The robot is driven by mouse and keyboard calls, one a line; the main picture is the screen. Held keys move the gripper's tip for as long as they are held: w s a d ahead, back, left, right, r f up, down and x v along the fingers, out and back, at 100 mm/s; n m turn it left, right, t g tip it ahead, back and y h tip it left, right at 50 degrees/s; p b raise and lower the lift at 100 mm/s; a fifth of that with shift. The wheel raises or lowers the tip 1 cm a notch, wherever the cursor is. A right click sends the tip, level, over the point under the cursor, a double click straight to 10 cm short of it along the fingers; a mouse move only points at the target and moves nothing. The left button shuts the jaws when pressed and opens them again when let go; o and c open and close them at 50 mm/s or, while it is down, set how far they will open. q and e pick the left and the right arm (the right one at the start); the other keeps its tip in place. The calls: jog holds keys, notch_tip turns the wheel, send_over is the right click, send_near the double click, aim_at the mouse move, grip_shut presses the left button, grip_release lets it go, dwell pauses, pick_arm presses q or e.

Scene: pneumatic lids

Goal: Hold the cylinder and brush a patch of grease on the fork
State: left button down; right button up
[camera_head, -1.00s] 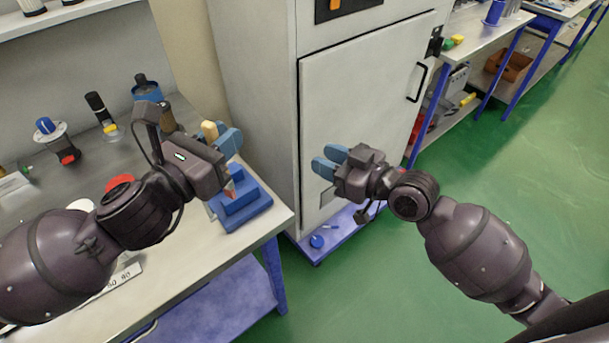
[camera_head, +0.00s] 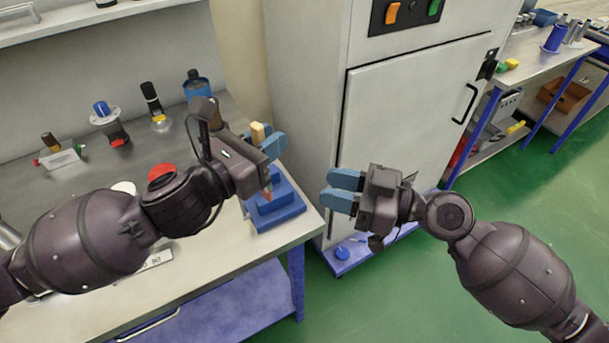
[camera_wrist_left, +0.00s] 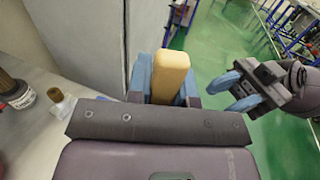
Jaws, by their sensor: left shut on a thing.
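My left gripper (camera_head: 268,143) is shut on a tan, wooden-looking bar, which stands up between its blue fingers. The bar (camera_wrist_left: 171,76) fills the gap between the fingers in the left wrist view; its lower end is hidden. The gripper is above a blue block-shaped fixture (camera_head: 278,212) at the bench's right front corner. A small reddish part shows under the gripper by the fixture. My right gripper (camera_head: 344,191) is open and empty, in front of the grey cabinet; it also shows in the left wrist view (camera_wrist_left: 232,92). I cannot pick out the cylinder, fork or grease.
The bench (camera_head: 215,262) carries a red round lid (camera_head: 162,171), a blue-capped part (camera_head: 110,120), a black-topped bottle (camera_head: 155,105) and a blue container (camera_head: 197,84) behind the left arm. The grey cabinet (camera_head: 410,120) stands right of the bench.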

jog(key=x, duration=1.1)
grip_shut()
pick_arm(q)
jog(key=c, duration=0.9)
grip_release()
jog(key=shift+c, duration=0.2)
jog(key=v, duration=0.7)
jog(key=shift+s+a, duration=0.15)
jog(key=shift+a, duration=0.05)
jog(key=shift+d, duration=0.1)
